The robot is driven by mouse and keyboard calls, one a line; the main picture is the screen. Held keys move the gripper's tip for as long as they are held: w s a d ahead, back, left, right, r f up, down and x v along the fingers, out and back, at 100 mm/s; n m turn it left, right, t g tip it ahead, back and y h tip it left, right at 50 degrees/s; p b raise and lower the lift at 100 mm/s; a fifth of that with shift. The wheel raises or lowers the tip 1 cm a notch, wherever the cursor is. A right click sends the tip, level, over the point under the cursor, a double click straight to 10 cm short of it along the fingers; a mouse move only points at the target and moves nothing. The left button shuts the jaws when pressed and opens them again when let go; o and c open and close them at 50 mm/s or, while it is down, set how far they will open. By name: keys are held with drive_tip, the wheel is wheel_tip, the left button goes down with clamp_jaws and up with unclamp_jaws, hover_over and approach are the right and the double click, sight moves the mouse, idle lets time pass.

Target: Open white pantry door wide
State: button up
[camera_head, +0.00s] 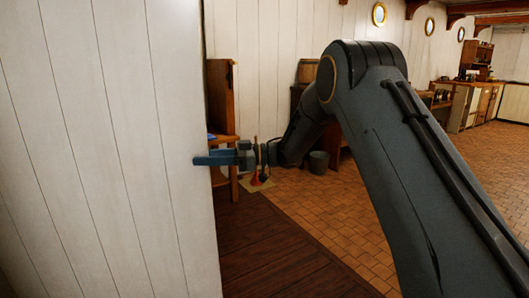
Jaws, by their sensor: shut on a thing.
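The white pantry door (120,150) is a tall panel of white planks that fills the left of the view. Its free edge runs top to bottom, left of centre. My gripper (207,159) reaches in from the right and is shut on this edge at about mid-height of the picture. One blue-grey finger lies across the near face; the other is hidden behind the door. The hinges and any handle are out of view. Past the edge the view is open to the room.
Behind the edge stands a wooden piece of furniture (222,100). A grey bucket (319,163) and a red-orange object (255,180) are on the floor beyond my gripper. Dark planks (265,250) meet a tiled floor (345,230), which is clear towards the far counters (470,105).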

drive_tip(key=w, duration=0.1)
drive_tip(key=w+b, duration=0.1)
drive_tip(key=shift+w+a+f+g+b, duration=0.15)
drive_tip(key=shift+w+g+b, duration=0.15)
drive_tip(key=shift+w, duration=0.25)
drive_tip(key=shift+w, duration=0.1)
drive_tip(key=shift+n+g, duration=0.5)
drive_tip(key=w+b, duration=0.2)
drive_tip(key=b, duration=0.1)
drive_tip(key=w+a+b, duration=0.1)
drive_tip(key=w+b, duration=0.1)
drive_tip(key=w, duration=0.1)
drive_tip(key=shift+a+b, duration=0.1)
drive_tip(key=shift+b, duration=0.3)
drive_tip(key=shift+o, duration=0.2)
drive_tip(key=w+b, duration=0.2)
drive_tip(key=b, duration=0.1)
drive_tip(key=shift+w+a+f+g, duration=0.1)
drive_tip(key=shift+w+a+g, duration=0.05)
drive_tip(key=shift+a+g, duration=0.15)
drive_tip(key=shift+w+a+r+n+b, duration=0.15)
drive_tip(key=shift+w+b, duration=0.15)
drive_tip(key=shift+b, duration=0.15)
drive_tip(key=shift+w+r+n+b, duration=0.15)
drive_tip(key=shift+w+b, duration=0.1)
drive_tip(key=shift+b, duration=0.2)
